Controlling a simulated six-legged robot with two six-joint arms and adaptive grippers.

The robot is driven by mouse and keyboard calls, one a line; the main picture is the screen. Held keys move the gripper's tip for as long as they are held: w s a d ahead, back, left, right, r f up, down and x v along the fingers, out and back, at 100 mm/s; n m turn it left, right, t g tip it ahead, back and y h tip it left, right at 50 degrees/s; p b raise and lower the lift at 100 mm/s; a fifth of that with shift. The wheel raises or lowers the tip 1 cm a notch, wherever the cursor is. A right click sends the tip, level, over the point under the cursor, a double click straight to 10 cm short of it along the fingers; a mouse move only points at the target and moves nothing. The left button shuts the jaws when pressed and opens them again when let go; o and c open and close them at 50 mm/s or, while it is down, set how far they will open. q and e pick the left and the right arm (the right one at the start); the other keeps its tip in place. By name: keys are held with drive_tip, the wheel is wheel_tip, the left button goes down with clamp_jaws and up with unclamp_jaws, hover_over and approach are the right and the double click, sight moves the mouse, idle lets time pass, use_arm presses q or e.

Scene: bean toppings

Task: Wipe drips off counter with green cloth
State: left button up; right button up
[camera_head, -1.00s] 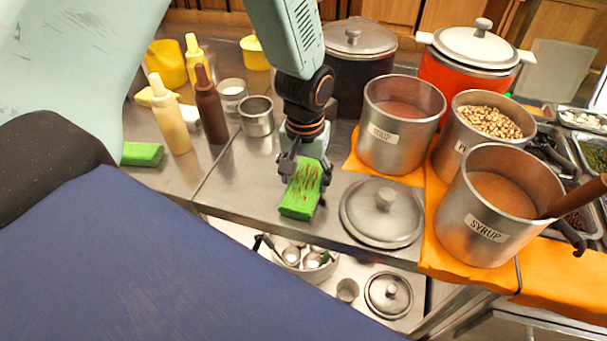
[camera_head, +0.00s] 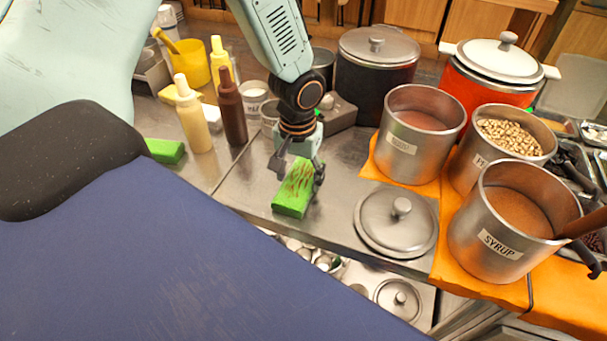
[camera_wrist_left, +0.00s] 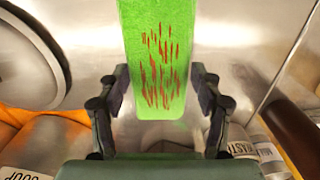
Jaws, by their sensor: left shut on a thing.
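The green cloth (camera_head: 292,198) is a thick, block-like pad with red-brown streaks on the face that shows. My left gripper (camera_head: 297,172) is shut on its upper end, over the steel counter (camera_head: 250,180). In the left wrist view the cloth (camera_wrist_left: 150,60) sits between the two fingers of my left gripper (camera_wrist_left: 158,100). I cannot tell whether its underside touches the counter. I cannot make out drips on the bare steel. A second green block (camera_head: 165,150) lies at the left. My right gripper does not show.
A steel lid (camera_head: 397,222) lies close right of the cloth. The syrup pot (camera_head: 490,245) and other pots stand on orange cloths (camera_head: 480,283) further right. A brown bottle (camera_head: 232,112) and a cream bottle (camera_head: 192,125) stand behind left. The counter's front edge is close.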

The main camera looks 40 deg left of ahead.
use_arm(q)
wheel_tip(320, 180, up, 8)
drive_tip(key=p, duration=0.8)
drive_tip(key=shift+r, duration=0.1)
idle(0.6)
